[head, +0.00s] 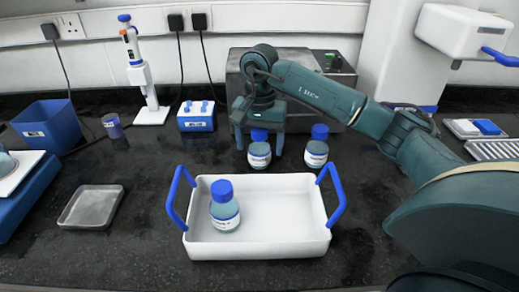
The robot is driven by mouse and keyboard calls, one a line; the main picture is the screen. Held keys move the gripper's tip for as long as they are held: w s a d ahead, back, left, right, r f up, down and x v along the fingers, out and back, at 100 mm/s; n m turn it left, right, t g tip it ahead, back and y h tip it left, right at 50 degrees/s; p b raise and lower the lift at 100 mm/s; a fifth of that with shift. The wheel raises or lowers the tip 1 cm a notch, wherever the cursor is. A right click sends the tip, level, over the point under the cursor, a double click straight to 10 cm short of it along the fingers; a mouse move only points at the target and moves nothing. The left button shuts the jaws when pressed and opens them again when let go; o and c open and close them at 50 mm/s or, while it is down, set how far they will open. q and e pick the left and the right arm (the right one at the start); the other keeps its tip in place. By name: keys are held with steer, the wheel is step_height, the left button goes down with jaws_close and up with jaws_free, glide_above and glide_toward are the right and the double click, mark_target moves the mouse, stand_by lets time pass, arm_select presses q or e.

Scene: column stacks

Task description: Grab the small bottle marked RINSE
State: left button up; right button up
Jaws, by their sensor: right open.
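Three small bottles with blue caps and white labels are in the head view; the print is too small to read, so I cannot tell which is marked RINSE. One bottle (259,155) stands upright behind the tray, with my right gripper (259,147) above it. The gripper points down and is open, one finger on each side of this bottle. A second bottle (316,153) stands upright just to its right, outside the fingers. A third bottle (225,212) stands in the left part of the white tray (290,251). My left gripper is not in view.
The tray has two raised blue handles (337,196). A grey dish (91,207) lies left of the tray. A grey machine (330,70) is behind the gripper.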

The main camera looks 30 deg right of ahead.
steer(key=shift+f, duration=0.1)
steer(key=c, duration=1.2)
